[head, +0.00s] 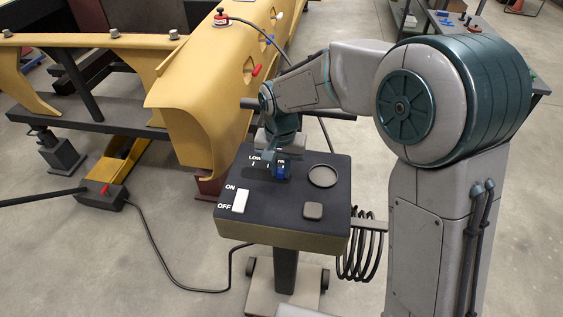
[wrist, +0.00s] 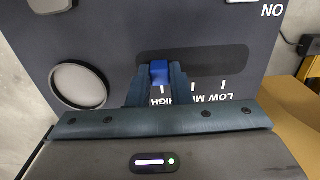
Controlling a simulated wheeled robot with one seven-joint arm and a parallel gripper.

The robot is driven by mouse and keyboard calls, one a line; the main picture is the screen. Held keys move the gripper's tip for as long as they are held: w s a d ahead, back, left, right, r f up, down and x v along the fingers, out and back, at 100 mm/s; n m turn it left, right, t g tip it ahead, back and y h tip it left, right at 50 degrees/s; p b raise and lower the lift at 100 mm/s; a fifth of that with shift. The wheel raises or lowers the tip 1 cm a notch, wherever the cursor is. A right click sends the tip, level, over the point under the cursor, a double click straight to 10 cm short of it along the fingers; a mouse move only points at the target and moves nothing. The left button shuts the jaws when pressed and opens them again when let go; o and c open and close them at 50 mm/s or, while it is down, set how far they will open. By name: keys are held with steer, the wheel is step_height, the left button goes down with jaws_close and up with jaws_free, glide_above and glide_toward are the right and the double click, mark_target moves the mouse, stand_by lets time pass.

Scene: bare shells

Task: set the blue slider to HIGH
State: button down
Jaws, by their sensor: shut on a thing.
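The blue slider (head: 281,171) stands on the dark top of the control box (head: 270,220) in the head view. In the wrist view, the blue slider (wrist: 159,72) sits near the left end of its dark slot, in line with the tick beside the word HIGH. The LOW tick is farther right, with a middle tick between. My gripper (head: 280,166) reaches down over the slider. In the wrist view, the fingers of my gripper (wrist: 159,80) are on both sides of the slider, shut on it.
A white ON/OFF switch (head: 240,201), a round ring (head: 322,176) and a square button (head: 313,211) share the box top. A yellow shell (head: 195,100) stands close behind and left. A coiled cable (head: 360,245) hangs at the right; another cable lies on the floor.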

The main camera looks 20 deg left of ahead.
steer(key=shift+w+d, duration=0.1)
steer(key=shift+d, duration=0.05)
steer(key=c, duration=1.3)
jaws_free()
steer(key=shift+d, duration=0.15)
steer(key=shift+r, duration=0.1)
step_height(320, 180, up, 14)
steer(key=shift+f, duration=0.15)
steer(key=s+d+t, duration=0.1)
steer(key=s+d, duration=0.1)
steer(key=d, duration=0.7)
steer(key=s+d+t, duration=0.1)
steer(key=s+d, duration=0.2)
steer(key=d, duration=0.6)
steer(key=shift+m+t, duration=0.4)
steer(key=shift+m, duration=0.1)
steer(key=s+d+f, duration=0.1)
steer(key=s+d, duration=0.2)
steer(key=s+d+f, duration=0.2)
steer(key=s+d, duration=0.1)
steer(key=s+d+f, duration=0.2)
steer(key=s+d, duration=0.1)
steer(key=d, duration=0.1)
steer(key=shift+s, duration=0.3)
